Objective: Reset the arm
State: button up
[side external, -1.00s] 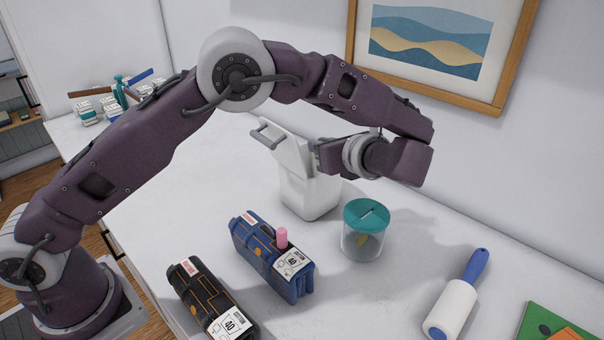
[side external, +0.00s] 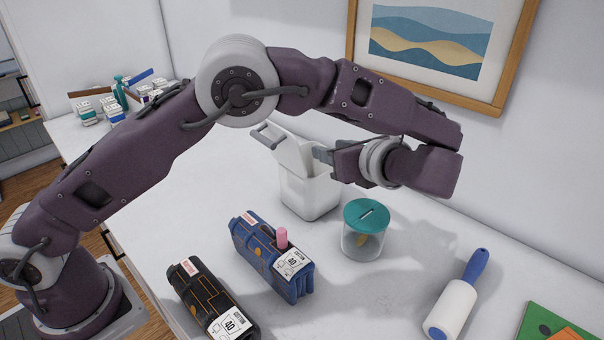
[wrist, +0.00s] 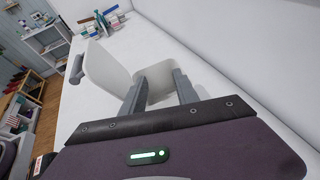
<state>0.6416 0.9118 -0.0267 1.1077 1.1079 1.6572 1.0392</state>
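My gripper (side external: 322,155) hangs beside the upper right part of a white bin (side external: 308,195) in the side external view. The bin's lid (side external: 292,152) stands raised, with a grey handle (side external: 267,135) at its upper left. In the wrist view my gripper (wrist: 160,80) has its two grey fingers apart, with nothing held between them. The raised white lid (wrist: 106,70) and part of the bin (wrist: 158,74) show beyond the fingers. Whether a finger touches the bin is hard to tell.
A clear jar with a teal slotted lid (side external: 366,230) stands right of the bin. A blue pack (side external: 270,255) with a pink cap and a black pack (side external: 212,300) lie in front. A lint roller (side external: 456,300) lies at right. A wall with a framed picture (side external: 430,45) stands behind.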

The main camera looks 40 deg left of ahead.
jog(key=shift+v, duration=1.2)
jog(key=s+a+r+n+h, duration=0.1)
jog(key=s+a+r+n, duration=0.1)
jog(key=s+r, duration=0.1)
jog(key=s+a+r+n+h, duration=0.2)
jog(key=s+r, duration=0.1)
jog(key=r, duration=0.1)
jog(key=s+a+r+n+g+h, duration=0.1)
jog(key=s+a+r+n, duration=0.1)
jog(key=s+r, duration=0.1)
jog(key=shift+s+a+r, duration=0.1)
jog(key=shift+a+r, duration=0.05)
jog(key=shift+r, duration=0.25)
jog(key=shift+s+a+r, duration=0.1)
jog(key=shift+a+r, duration=0.05)
jog(key=shift+r, duration=0.3)
jog(key=s+a+f+n+t+h, duration=0.1)
jog(key=s+f+n+h, duration=0.2)
jog(key=s+n, duration=0.5)
jog(key=s+a+f+n+h, duration=0.1)
jog(key=s+f+n+h, duration=0.2)
jog(key=s, duration=1)
jog(key=n+h, duration=0.2)
jog(key=n, duration=0.3)
jog(key=shift+f+t+h, duration=0.2)
jog(key=shift+t+h, duration=0.1)
jog(key=shift+t, duration=0.1)
jog(key=shift+a, duration=0.1)
jog(key=shift+c, duration=0.3)
